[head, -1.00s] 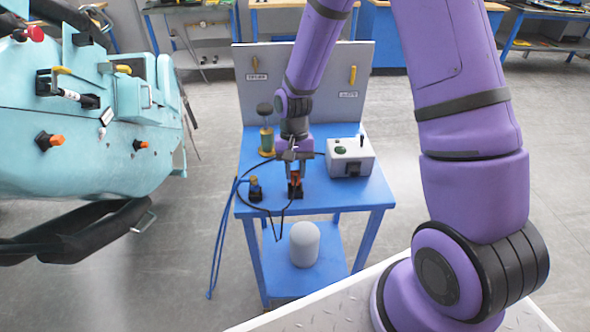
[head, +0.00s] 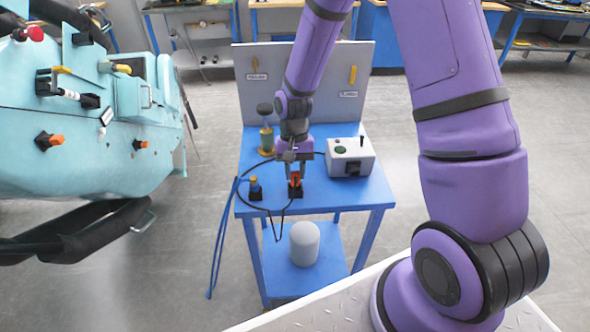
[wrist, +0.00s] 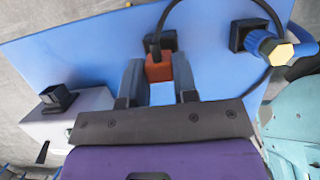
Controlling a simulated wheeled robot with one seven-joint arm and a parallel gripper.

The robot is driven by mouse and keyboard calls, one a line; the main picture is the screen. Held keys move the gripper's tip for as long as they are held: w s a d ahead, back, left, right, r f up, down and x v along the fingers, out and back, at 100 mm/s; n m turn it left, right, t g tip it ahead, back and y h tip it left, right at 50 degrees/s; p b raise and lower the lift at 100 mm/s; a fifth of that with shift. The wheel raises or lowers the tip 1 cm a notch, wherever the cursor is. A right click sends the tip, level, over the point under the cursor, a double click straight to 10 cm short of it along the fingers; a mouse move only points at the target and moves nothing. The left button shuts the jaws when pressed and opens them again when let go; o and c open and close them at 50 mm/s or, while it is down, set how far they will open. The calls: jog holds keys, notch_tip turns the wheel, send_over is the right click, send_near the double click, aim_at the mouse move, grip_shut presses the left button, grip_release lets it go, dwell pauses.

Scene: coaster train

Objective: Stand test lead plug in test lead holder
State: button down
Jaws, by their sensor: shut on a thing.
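The orange test lead plug (head: 296,179) is between the fingers of my gripper (head: 295,173), which is shut on it. In the wrist view the orange plug (wrist: 158,69) lies between the two grey fingers, with a black lead leaving it. A black test lead holder (head: 295,192) is directly under the plug on the blue table (head: 335,200). The holder (wrist: 163,40) also shows beyond the plug in the wrist view. The plug looks upright over or in the holder; the fingers and plug hide how deep it sits.
A blue plug with a yellow part (head: 254,185) stands in a second black base to the left, with blue cable hanging off the table. A teal machine (head: 90,120) is far left.

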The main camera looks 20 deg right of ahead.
jog(key=shift+f, duration=1.35)
dwell(0.5)
jog(key=shift+r, duration=0.1)
jog(key=shift+r, duration=1.4)
jog(key=shift+f, duration=1.5)
dwell(1.6)
jog(key=shift+r, duration=0.15)
jog(key=shift+r, duration=1.35)
